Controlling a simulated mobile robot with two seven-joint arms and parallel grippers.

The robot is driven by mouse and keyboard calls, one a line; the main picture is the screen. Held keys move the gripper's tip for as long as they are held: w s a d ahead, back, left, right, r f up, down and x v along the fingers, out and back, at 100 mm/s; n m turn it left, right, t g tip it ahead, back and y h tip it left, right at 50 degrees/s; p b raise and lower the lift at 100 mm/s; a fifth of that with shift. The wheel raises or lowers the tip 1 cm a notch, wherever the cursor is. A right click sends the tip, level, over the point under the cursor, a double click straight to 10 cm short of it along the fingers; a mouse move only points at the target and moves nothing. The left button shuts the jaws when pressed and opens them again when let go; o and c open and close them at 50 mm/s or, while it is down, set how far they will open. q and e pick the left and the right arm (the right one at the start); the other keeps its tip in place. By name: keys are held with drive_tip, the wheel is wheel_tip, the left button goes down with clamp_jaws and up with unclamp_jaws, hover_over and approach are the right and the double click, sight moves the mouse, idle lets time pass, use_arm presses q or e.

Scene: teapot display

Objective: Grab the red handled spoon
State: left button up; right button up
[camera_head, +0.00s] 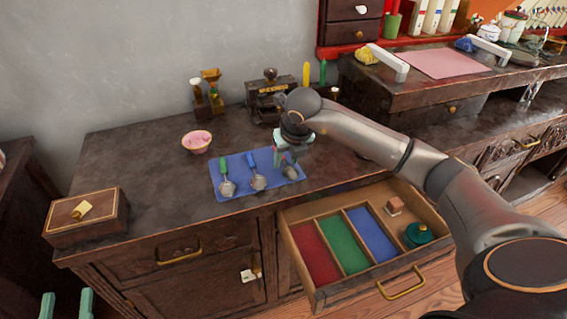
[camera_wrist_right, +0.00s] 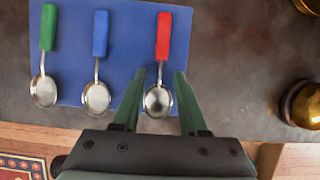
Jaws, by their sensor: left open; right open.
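The red-handled spoon (camera_wrist_right: 163,42) lies on a blue mat (camera_wrist_right: 128,45) at its right end, handle pointing up in the right wrist view. My right gripper (camera_wrist_right: 160,75) is open, with its fingertips on either side of the spoon's bowl and neck. I cannot tell its height above the mat. In the head view my right gripper (camera_head: 281,146) hangs over the right end of the mat and hides most of this spoon. A blue-handled spoon (camera_head: 255,172) and a green-handled spoon (camera_head: 226,178) lie to its left. My left gripper (camera_head: 67,306) is open and empty at the bottom left.
An open drawer (camera_head: 318,297) with red, green and blue compartments juts out below the mat. It holds a dark green lidded pot (camera_head: 418,235). A pink bowl (camera_head: 196,141) stands behind the mat. A wooden box (camera_head: 88,215) is at the counter's left. Counter between them is clear.

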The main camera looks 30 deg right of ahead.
drive_tip(key=shift+c, duration=0.4)
clamp_jaws()
